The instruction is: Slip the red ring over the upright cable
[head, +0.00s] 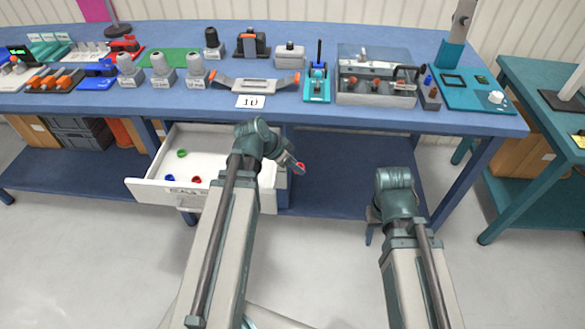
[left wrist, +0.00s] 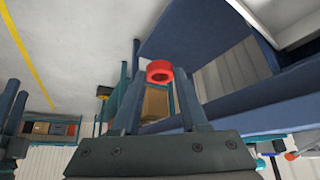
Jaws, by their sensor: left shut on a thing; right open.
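A small red ring (left wrist: 159,77) is between the fingertips of my left gripper (left wrist: 159,80) in the left wrist view. That gripper is shut on it. In the head view the ring (head: 301,166) shows at the tip of my left gripper (head: 296,166), in front of the bench edge and right of the open drawer.
The open white drawer (head: 147,190) holds a green ring (head: 182,153), a blue ring (head: 170,178) and another red ring (head: 196,179). On the blue bench (head: 440,118), a grey bin (head: 375,97) stands right of the holder and a grey orange-ended tool (head: 250,84) left of it.

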